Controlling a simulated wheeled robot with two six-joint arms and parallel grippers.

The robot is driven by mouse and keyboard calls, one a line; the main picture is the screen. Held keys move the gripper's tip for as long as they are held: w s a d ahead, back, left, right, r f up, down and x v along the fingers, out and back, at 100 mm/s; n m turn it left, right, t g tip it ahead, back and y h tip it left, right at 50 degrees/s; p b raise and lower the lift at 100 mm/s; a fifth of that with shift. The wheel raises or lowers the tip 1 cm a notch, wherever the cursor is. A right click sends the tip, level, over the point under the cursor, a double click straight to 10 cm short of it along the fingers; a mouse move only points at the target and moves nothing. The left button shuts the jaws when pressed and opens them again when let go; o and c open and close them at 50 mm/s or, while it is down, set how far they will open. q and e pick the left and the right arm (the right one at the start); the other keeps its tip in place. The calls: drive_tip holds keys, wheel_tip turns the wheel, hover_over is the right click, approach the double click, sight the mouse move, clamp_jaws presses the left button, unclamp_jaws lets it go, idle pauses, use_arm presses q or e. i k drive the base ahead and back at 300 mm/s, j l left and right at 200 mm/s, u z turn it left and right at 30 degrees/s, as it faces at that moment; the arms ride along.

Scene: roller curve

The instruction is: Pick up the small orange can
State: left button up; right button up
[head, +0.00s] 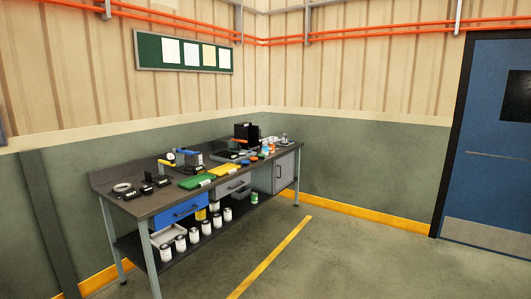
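I stand well away from a workbench (150,206) against the wall. Near its right end, small orange items (266,149) stand among other small containers. They are too small here to tell which is a can. Neither of my grippers is in view.
The bench top also holds a green tray (196,181), a yellow tray (226,170) and a black box (246,133). Several white cans (181,243) stand on the lower shelf. A blue door (490,150) is at the right. The floor (330,260) in front is clear, with a yellow line.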

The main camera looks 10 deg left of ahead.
sight(271, 145)
drive_tip(key=i+j+u, duration=0.1)
drive_tip(key=i, duration=2.35)
drive_tip(key=i+u, duration=0.15)
drive_tip(key=i, duration=1.1)
drive_tip(key=i+l+u, duration=0.1)
drive_tip(key=i, duration=1.1)
drive_tip(key=i+u, duration=0.15)
drive_tip(key=i, duration=0.35)
drive_tip(key=i+l+u, duration=0.15)
drive_tip(key=i, duration=0.3)
drive_tip(key=i+l+u, duration=0.1)
drive_tip(key=i, duration=0.4)
drive_tip(key=l+u, duration=0.2)
drive_tip(key=l, duration=0.45)
drive_tip(key=i+l+u, duration=0.15)
drive_tip(key=l, duration=0.25)
drive_tip(key=i+l+u, duration=0.1)
drive_tip(key=l, duration=0.3)
drive_tip(key=i+l+u, duration=0.15)
drive_tip(key=l, duration=0.25)
drive_tip(key=l+u, duration=0.15)
drive_tip(key=l, duration=0.25)
drive_tip(key=i+l+u, duration=0.15)
drive_tip(key=i, duration=0.2)
drive_tip(key=i+l+u, duration=0.15)
drive_tip(key=i+l, duration=0.1)
drive_tip(key=i, duration=0.05)
